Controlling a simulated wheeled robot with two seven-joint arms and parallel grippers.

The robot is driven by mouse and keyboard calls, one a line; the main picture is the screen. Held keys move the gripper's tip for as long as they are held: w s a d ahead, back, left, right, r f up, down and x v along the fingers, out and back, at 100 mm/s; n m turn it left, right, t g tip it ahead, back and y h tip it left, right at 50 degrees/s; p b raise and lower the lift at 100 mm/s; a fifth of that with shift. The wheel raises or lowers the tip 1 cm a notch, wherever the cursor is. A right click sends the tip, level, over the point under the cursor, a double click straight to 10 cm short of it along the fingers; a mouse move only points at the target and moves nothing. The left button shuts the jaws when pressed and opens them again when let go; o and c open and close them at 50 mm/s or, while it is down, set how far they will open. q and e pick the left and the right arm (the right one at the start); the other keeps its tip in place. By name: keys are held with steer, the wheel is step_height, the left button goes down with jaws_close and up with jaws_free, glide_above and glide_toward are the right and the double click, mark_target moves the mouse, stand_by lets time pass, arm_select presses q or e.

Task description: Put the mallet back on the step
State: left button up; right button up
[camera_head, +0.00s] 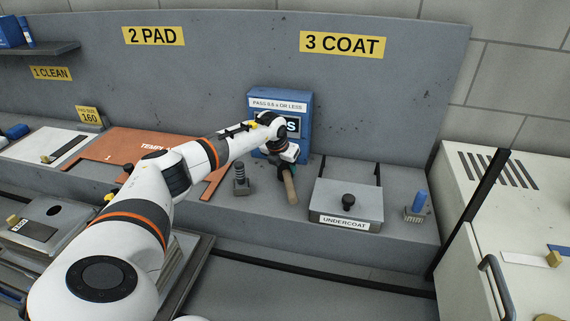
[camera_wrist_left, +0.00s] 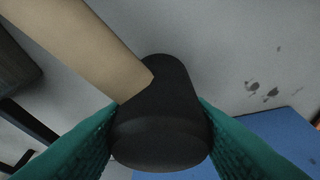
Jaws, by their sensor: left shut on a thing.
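My left gripper (camera_head: 287,165) is shut on the black head of the mallet (camera_head: 290,186). In the left wrist view the mallet's black head (camera_wrist_left: 160,125) sits between the green fingertips (camera_wrist_left: 160,140), and its pale wooden handle runs to the upper left. In the head view the handle points down toward the front, over the grey step (camera_head: 265,197), in front of the blue box. I cannot tell whether the mallet touches the step. The mallet's head is mostly hidden by the gripper in the head view. My right gripper is not in view.
The blue box (camera_head: 296,97) with a display stands behind the gripper. A dark ribbed post (camera_head: 241,180) is left of the mallet, and the undercoat box (camera_head: 345,208) with a black knob is right. A blue-handled brush (camera_head: 419,204) stands further right. An orange template (camera_head: 110,150) lies left.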

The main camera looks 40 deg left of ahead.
arm_select(q)
steer(key=o, duration=0.4)
steer(key=shift+f, duration=0.15)
steer(key=o, duration=0.5)
steer(key=shift+r, duration=0.3)
steer(key=b+v, duration=0.3)
steer(key=v, duration=0.9)
steer(key=shift+f+b, duration=0.1)
steer(key=shift+b, duration=0.2)
